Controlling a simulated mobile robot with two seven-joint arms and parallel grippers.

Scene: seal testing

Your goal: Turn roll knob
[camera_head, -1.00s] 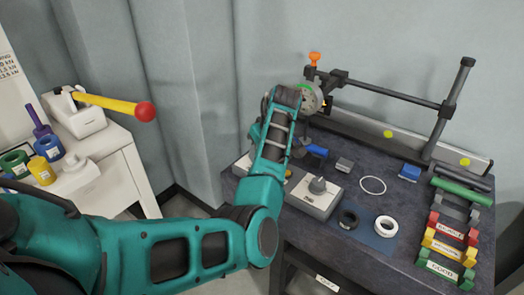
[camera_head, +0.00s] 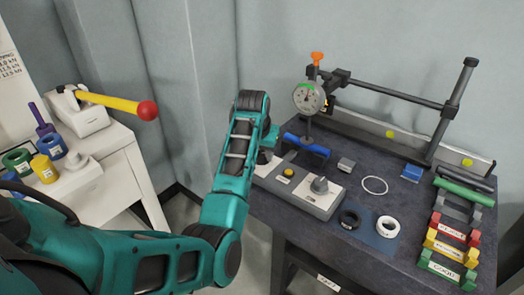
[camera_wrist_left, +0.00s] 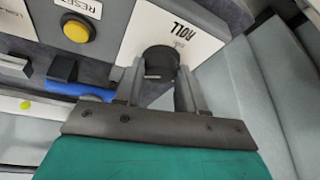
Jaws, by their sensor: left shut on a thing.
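The roll knob (camera_wrist_left: 160,58) is a dark round knob on a white plate marked ROLL, at the top middle of the left wrist view. My left gripper (camera_wrist_left: 159,80) has one finger on each side of it and is shut on it. In the head view my left gripper (camera_head: 268,147) is at the left end of the grey control box (camera_head: 318,203), where my arm and gripper largely hide the roll knob.
A yellow button (camera_head: 288,172) and a grey knob (camera_head: 319,184) sit on the same box. A dial gauge (camera_head: 308,97) on a stand, a blue bar (camera_head: 308,146) and a white ring (camera_head: 387,226) are nearby. A red-tipped yellow lever (camera_head: 115,104) stands at the left.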

